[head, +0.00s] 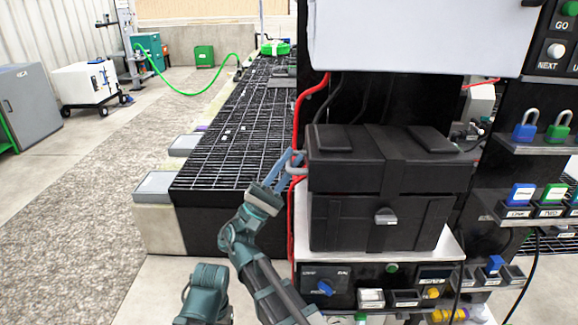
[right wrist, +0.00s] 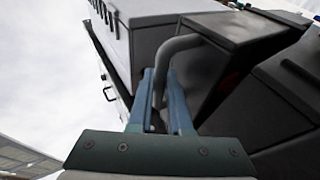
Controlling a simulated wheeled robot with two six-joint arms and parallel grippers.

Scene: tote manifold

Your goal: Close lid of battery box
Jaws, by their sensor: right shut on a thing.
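The black battery box (head: 380,222) stands on a pale shelf at the centre right of the head view. Its thick black lid (head: 345,177) sits over the body, with a dark line between them; I cannot tell whether it is fully seated. A grey latch (head: 385,216) is on the front. My right gripper (head: 291,164) is at the lid's left side, shut on the grey bar handle (head: 299,171). In the right wrist view, its blue fingers (right wrist: 162,100) are on both sides of the bent handle (right wrist: 184,43). My left gripper is not in view.
A white panel (head: 415,35) hangs above the box. Red cable (head: 296,120) runs close to the handle. Below is a control panel (head: 325,287); padlocks (head: 525,127) and switches are at right. A black grating platform (head: 230,135) lies behind to the left. Left floor is open.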

